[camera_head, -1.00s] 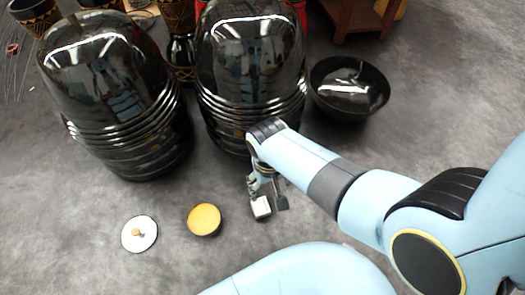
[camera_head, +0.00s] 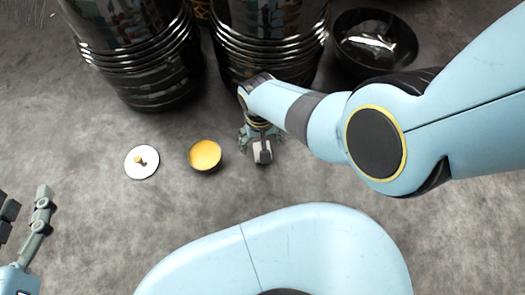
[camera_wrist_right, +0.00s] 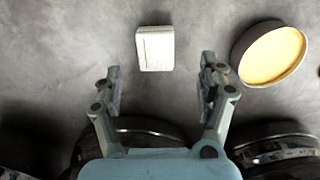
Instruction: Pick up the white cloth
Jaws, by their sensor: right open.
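The white cloth (camera_head: 263,152) looks like a small, folded, pale rectangle on the grey floor, partly hidden by my right gripper in the head view. In the right wrist view the cloth (camera_wrist_right: 155,48) lies whole and flat, beyond the fingertips and between their lines. My right gripper (camera_head: 260,138) points down over it, and in the wrist view the right gripper (camera_wrist_right: 160,78) is open and empty, not touching the cloth. My left gripper (camera_head: 26,208) is at the lower left edge of the head view, fingers apart and empty, far from the cloth.
A yellow-topped round bowl (camera_head: 205,155) stands just left of the cloth, with a white disc with a knob (camera_head: 141,161) farther left. Large glossy black stacked vessels (camera_head: 150,70) and a black bowl (camera_head: 375,42) stand behind. The floor in front is clear.

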